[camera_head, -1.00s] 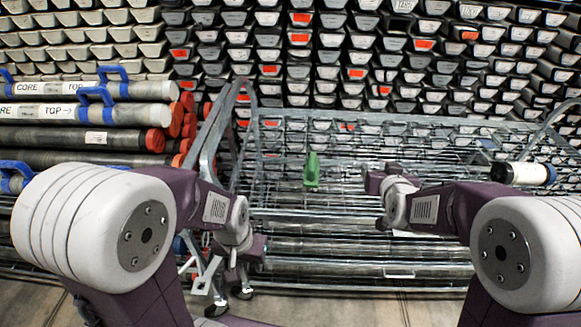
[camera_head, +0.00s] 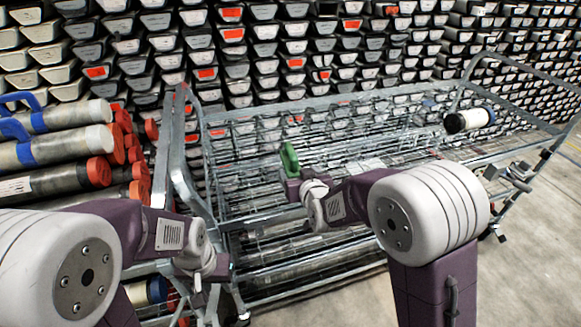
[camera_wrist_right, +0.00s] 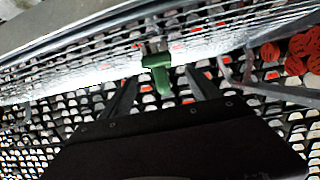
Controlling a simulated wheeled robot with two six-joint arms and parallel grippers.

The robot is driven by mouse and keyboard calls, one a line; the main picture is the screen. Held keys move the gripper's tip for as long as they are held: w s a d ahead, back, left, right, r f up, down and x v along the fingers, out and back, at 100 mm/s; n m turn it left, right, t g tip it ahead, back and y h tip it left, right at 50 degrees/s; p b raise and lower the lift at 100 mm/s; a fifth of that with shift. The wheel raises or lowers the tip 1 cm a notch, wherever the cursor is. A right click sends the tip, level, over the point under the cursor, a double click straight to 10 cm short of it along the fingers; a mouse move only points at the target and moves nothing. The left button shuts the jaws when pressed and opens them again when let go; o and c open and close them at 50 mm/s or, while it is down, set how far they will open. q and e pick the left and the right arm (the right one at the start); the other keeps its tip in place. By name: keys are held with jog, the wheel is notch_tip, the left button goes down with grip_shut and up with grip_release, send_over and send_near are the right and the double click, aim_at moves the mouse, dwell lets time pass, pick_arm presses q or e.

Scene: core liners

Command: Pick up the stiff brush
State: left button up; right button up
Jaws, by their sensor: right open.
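A green object, which looks like the stiff brush (camera_head: 289,158), stands upright at the wire cart in the head view. It also shows in the right wrist view (camera_wrist_right: 158,79). My right gripper (camera_head: 292,189) is just in front of and below it in the head view. In the right wrist view its two dark fingers are spread apart, with the green brush showing between their tips. I cannot tell whether they touch it. My left gripper (camera_head: 226,266) is low at the cart's left end, away from the brush, and its fingers are too small to read.
The metal wire cart (camera_head: 330,105) fills the middle, with long tubes on its lower level. A dark cylinder with a white band (camera_head: 468,120) lies at its right. Red-capped core tubes (camera_head: 60,155) are stacked at left. Stacked trays fill the back. Floor at right is clear.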

jog(key=b+x, duration=0.1)
jog(key=x, duration=0.8)
jog(key=shift+w+r, duration=0.1)
jog(key=shift+w, duration=0.1)
jog(key=shift+s+r, duration=0.1)
jog(key=shift+s, duration=0.05)
jog(key=shift+c, duration=1.2)
grip_shut()
